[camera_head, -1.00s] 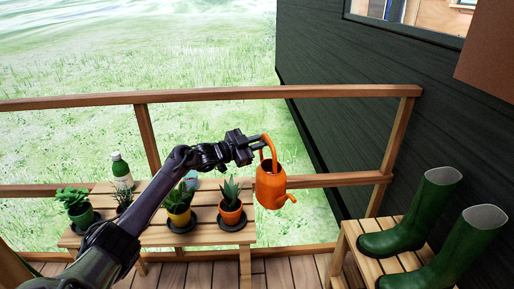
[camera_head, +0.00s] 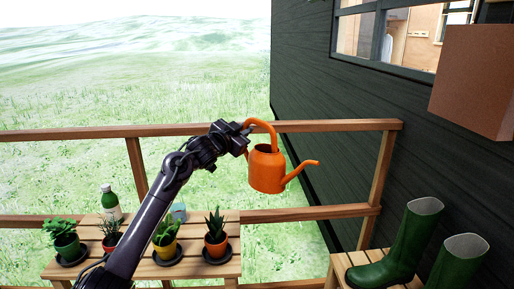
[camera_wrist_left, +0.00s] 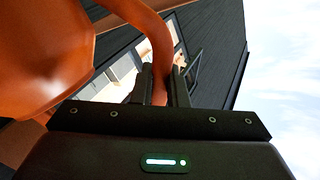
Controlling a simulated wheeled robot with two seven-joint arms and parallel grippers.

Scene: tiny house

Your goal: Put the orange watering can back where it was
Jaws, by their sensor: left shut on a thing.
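The orange watering can (camera_head: 266,172) hangs in the air in the head view, roughly upright, with its spout to the right. My left gripper (camera_head: 246,129) is shut on its handle, at the can's upper left. In the left wrist view the gripper's fingers (camera_wrist_left: 164,88) close around the orange handle, and the can's body (camera_wrist_left: 45,55) fills the upper left. The can is above and to the right of the wooden plant table (camera_head: 192,264), in front of the deck railing. My right gripper is not in view.
Several potted plants stand on the table, among them one in an orange pot (camera_head: 216,243). Green boots (camera_head: 410,245) stand on a wooden stand (camera_head: 345,262) at right. The railing (camera_head: 340,126) and dark house wall (camera_head: 300,70) lie beyond.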

